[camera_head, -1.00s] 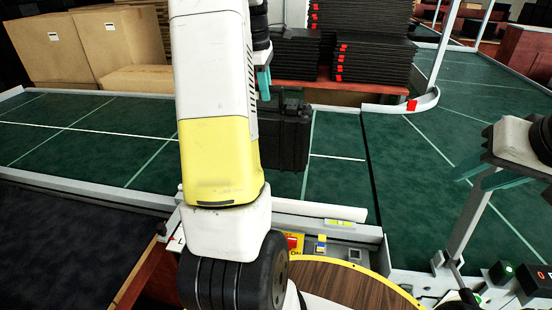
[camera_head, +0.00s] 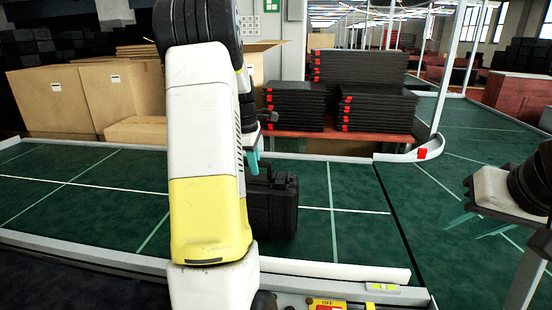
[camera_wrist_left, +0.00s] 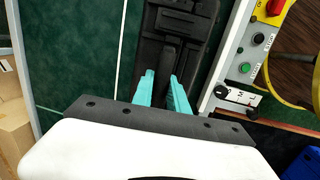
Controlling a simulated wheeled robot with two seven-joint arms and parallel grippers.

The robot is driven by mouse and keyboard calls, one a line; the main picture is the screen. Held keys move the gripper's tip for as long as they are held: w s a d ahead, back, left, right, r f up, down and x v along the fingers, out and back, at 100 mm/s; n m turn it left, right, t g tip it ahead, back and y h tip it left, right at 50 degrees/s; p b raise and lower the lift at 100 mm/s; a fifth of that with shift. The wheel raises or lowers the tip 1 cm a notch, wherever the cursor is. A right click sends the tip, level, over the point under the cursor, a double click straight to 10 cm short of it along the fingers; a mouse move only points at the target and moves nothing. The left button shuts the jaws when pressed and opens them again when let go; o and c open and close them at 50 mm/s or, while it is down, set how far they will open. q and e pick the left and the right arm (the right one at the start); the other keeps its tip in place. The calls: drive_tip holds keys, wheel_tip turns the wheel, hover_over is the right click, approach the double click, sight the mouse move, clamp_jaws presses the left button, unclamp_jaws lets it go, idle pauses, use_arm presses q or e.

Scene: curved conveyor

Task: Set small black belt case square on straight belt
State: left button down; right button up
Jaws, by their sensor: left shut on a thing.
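The small black belt case (camera_head: 284,207) stands upright at the straight belt (camera_head: 100,215), partly hidden behind my left arm. Whether its base touches the belt I cannot tell. My left gripper (camera_head: 254,163) is at the top of the case. In the left wrist view its teal fingers (camera_wrist_left: 168,88) are shut on the dark handle part of the case (camera_wrist_left: 180,22). My right gripper (camera_head: 470,218) is apart from the case, at the right over the green belt surface, with its teal fingers spread and nothing between them.
A white rail edges the near side of the belt, with a control panel (camera_head: 330,303) below it. Stacks of flat black cases (camera_head: 375,108) stand on a red table behind. Cardboard boxes (camera_head: 55,100) stand at the back left. The belt left of my arm is clear.

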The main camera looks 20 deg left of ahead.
use_arm(q)
drive_tip(key=shift+w+f, duration=0.1)
drive_tip(key=shift+f, duration=0.95)
drive_tip(key=c, duration=1.3)
unclamp_jaws()
drive_tip(key=shift+f, duration=0.1)
